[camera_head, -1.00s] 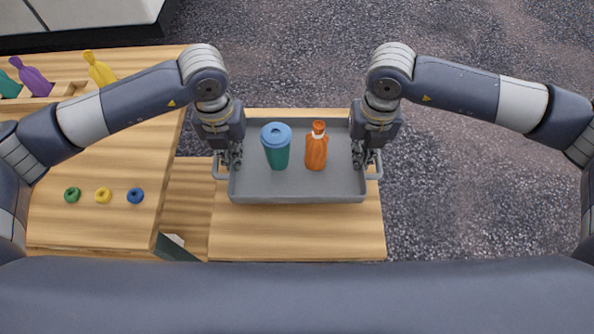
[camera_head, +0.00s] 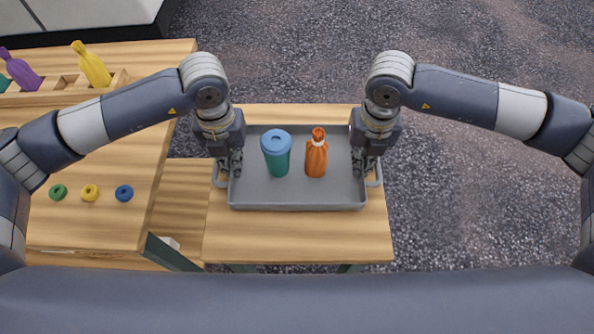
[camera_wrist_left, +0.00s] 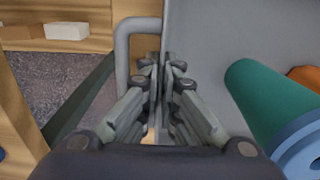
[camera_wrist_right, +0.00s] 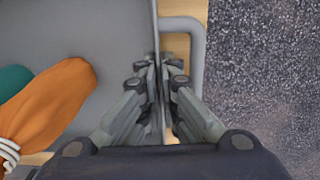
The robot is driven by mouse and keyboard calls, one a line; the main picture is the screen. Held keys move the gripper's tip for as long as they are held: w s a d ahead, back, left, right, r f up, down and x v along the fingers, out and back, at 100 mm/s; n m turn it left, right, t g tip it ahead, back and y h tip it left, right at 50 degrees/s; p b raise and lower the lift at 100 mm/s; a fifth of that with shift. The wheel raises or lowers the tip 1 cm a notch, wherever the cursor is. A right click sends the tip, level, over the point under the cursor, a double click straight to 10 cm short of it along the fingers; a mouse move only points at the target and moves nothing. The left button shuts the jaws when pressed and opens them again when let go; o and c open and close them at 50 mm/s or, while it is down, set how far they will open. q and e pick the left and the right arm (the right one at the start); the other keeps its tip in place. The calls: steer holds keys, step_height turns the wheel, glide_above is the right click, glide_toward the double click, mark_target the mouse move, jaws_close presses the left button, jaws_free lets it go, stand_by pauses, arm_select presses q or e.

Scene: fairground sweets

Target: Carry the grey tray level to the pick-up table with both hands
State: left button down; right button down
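The grey tray (camera_head: 300,195) is over a small wooden table (camera_head: 300,240) in the head view and looks level. I cannot tell whether it touches the tabletop. My right gripper (camera_head: 364,167) is shut on the right side wall, and shows in the right wrist view (camera_wrist_right: 157,70).
A larger wooden counter (camera_head: 90,225) stands to the left, with green (camera_head: 58,192), yellow (camera_head: 90,193) and blue (camera_head: 124,193) rings. A wooden rack (camera_head: 60,90) there holds purple and yellow wrapped items. Open grey ground (camera_head: 470,190) lies to the right.

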arm_select(q)
steer(key=c, duration=1.8)
jaws_free()
arm_select(e)
steer(key=c, duration=1.8)
jaws_free()
arm_select(q)
step_height(320, 180, up, 7)
steer(key=shift+r, duration=0.5)
arm_select(e)
steer(key=shift+r, duration=0.2)
step_height(320, 180, up, 12)
steer(key=shift+f, duration=0.15)
arm_select(q)
steer(key=shift+s, duration=0.1)
arm_select(e)
steer(key=shift+s, duration=0.1)
